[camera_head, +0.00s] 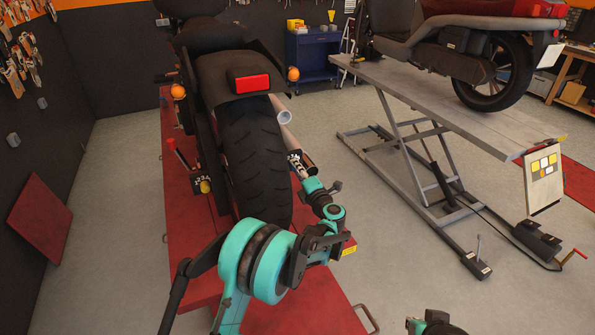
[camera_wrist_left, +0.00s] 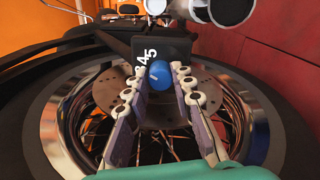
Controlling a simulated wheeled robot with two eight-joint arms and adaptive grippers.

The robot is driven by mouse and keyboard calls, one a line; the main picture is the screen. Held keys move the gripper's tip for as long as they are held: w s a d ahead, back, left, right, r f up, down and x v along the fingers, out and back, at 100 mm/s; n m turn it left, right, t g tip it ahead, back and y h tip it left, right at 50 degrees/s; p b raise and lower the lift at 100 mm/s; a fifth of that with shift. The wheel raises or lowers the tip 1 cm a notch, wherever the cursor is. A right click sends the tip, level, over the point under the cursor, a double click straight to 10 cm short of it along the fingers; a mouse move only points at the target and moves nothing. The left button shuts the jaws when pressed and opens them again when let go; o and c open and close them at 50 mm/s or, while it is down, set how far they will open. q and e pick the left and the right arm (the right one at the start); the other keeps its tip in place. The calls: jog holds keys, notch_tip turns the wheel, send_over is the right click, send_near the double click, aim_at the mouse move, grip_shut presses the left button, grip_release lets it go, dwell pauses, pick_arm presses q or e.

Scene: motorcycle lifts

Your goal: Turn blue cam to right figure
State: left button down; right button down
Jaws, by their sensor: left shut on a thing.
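The blue cam (camera_wrist_left: 159,73) is a small round knob in the left wrist view, in front of a black plate (camera_wrist_left: 172,47) with white figures, of which 3, 4 and 5 show. A pale mark shows on the cam's face; I cannot tell exactly which figure it faces. My left gripper (camera_wrist_left: 160,80) is shut on the cam, one finger on each side. In the head view my left gripper (camera_head: 300,170) reaches to the right of the motorcycle's rear wheel (camera_head: 255,160), and the cam is hidden there. My right gripper is not in view; only part of the right arm shows at the bottom.
A yellow knob (camera_head: 205,186) with its own black plate sits left of the wheel. The motorcycle stands on a red lift (camera_head: 190,245). Exhaust pipes (camera_head: 285,117) are close above my left gripper. A grey lift (camera_head: 450,95) with another motorcycle stands right; floor between is clear.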

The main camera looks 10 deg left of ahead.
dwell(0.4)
pick_arm(q)
jog(key=c, duration=1.3)
grip_release()
jog(key=shift+s+d, duration=0.1)
jog(key=v, duration=1.1)
jog(key=shift+s+d, duration=0.25)
jog(key=shift+s, duration=0.05)
